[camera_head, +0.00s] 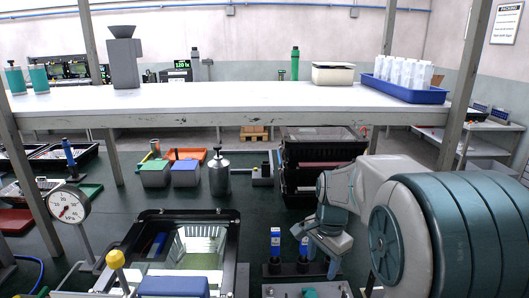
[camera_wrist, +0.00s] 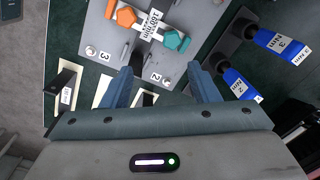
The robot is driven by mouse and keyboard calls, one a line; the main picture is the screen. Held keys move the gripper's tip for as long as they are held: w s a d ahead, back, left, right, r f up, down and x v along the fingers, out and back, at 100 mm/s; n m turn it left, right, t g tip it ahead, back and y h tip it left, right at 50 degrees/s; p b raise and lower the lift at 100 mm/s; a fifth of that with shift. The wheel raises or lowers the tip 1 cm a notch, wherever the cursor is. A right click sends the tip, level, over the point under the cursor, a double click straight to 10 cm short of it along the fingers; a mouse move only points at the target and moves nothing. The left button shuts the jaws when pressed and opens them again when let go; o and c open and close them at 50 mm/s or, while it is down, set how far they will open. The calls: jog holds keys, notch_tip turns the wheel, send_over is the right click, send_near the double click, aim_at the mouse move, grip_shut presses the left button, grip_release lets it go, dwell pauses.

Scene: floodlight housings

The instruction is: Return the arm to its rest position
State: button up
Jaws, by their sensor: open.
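My arm reaches in from the right in the head view, bent downward. My gripper (camera_wrist: 165,76) points down in the wrist view with its two blue fingers apart and nothing between them. It is over the near edge of a grey plate (camera_wrist: 195,15), which carries an orange piece (camera_wrist: 125,16), a teal piece (camera_wrist: 175,41) and number labels. The height of the fingers above the plate cannot be told. In the head view my gripper (camera_head: 333,262) is small and partly hidden by my wrist, beside the blue-topped tools.
Two blue-labelled tools (camera_head: 275,243) stand left of my gripper. A floodlight housing (camera_head: 200,240) with a bright interior lies further left. Stacked black crates (camera_head: 310,160) stand behind my arm. A white shelf (camera_head: 220,98) spans above the bench, with a blue bottle tray (camera_head: 405,91).

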jog(key=s+r+n+t, duration=0.2)
jog(key=s+n, duration=0.9)
jog(key=s, duration=0.7)
jog(key=shift+a, duration=0.25)
jog(key=shift+s+r, duration=0.1)
